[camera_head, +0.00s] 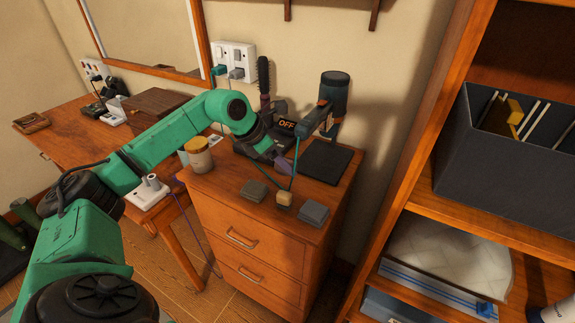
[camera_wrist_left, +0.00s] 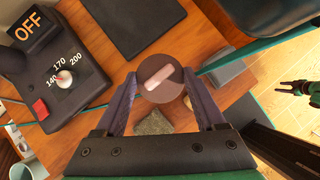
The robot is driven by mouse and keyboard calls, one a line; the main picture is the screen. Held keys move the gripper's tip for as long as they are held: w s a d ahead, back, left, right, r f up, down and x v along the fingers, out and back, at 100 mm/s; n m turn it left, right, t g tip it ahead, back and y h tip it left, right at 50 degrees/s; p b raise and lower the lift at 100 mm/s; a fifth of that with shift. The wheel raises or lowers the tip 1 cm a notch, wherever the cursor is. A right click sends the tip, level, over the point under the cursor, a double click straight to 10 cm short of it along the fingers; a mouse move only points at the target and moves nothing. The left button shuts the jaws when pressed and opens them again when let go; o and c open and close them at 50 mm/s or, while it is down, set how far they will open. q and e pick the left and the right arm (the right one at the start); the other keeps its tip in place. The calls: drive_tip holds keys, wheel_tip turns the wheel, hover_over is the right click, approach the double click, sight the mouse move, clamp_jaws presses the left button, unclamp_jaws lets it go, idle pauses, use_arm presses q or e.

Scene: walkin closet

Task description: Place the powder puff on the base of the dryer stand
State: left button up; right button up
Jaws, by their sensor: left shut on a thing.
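The powder puff (camera_wrist_left: 160,78), a round brown disc with a pale pink band, is between the fingertips of my left gripper (camera_wrist_left: 163,88) in the left wrist view. The gripper is shut on it, above the wooden cabinet top. In the head view my left gripper (camera_head: 284,166) is over the cabinet and the puff is not clearly visible. A dark flat square plate (camera_head: 325,162), apparently the dryer stand's base, lies to its right, below the dryer (camera_head: 335,92). The plate also shows at the top of the left wrist view (camera_wrist_left: 130,20), apart from the puff.
A grey-green block (camera_head: 254,190), a beige cube (camera_head: 284,198) and a grey block (camera_head: 313,213) lie along the cabinet front. A lidded jar (camera_head: 198,155) stands left. A device with an OFF display (camera_wrist_left: 32,30) is beside the plate. A teal cord hangs near my gripper.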

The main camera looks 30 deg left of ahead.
sight(294, 183)
use_arm(q)
drive_tip(key=shift+w+d+r+p, duration=0.1)
drive_tip(key=shift+w+r+p, duration=0.05)
drive_tip(key=shift+w, duration=0.35)
drive_tip(key=shift+w+r+p, duration=0.15)
drive_tip(key=shift+w, duration=0.35)
wheel_tip(294, 183, down, 7)
drive_tip(key=shift+s+r+p, duration=0.1)
drive_tip(key=shift+s+p, duration=0.05)
drive_tip(key=shift+p, duration=0.85)
drive_tip(key=shift+w+f+p, duration=0.25)
drive_tip(key=shift+w+p, duration=0.05)
drive_tip(key=shift+p, duration=0.05)
drive_tip(key=shift+f+b, duration=0.3)
drive_tip(key=o, duration=1.3)
